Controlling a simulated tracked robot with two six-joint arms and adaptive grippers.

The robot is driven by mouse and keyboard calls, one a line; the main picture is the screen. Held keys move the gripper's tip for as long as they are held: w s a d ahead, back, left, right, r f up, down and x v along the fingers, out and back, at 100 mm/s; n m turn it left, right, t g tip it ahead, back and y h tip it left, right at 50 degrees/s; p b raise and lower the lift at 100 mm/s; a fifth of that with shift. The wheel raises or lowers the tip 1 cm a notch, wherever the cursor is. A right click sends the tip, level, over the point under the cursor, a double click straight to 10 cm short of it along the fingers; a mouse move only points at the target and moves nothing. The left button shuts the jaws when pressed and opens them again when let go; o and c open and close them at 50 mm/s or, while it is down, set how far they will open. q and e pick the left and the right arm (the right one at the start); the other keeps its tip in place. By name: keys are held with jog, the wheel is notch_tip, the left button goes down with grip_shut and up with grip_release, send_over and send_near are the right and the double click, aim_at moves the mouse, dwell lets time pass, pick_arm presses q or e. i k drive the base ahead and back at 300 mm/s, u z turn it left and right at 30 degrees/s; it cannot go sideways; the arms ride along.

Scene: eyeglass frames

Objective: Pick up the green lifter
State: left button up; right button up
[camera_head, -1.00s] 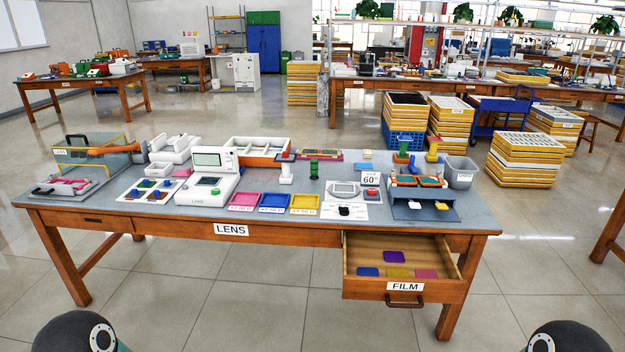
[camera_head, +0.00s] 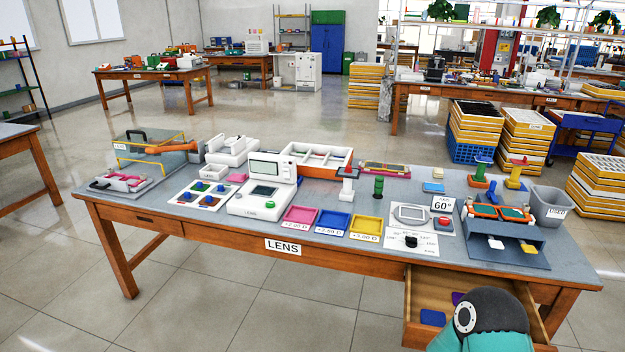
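A small dark green spool-shaped piece (camera_head: 379,187) stands upright on the grey table top, right of the white stand with a dark top. It is the only wholly green upright piece, and I take it as the green lifter. Another upright piece with a green top (camera_head: 481,163) and an orange base stands further right, beside one with a yellow stem (camera_head: 516,172). Neither of my grippers shows. A dark and teal link of my own arm is at the bottom right, over part of the open drawer, well apart from the green piece.
The LENS table (camera_head: 180,222) holds a white lens meter (camera_head: 262,193), coloured trays (camera_head: 332,221), a dial card (camera_head: 411,242) and a grey bin (camera_head: 549,205). The film drawer (camera_head: 412,300) stands open at the front right. The floor in front is clear.

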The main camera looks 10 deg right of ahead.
aim_at(380, 178)
jog(key=u, duration=0.15)
jog(key=i, duration=1.55)
jog(key=z, duration=0.65)
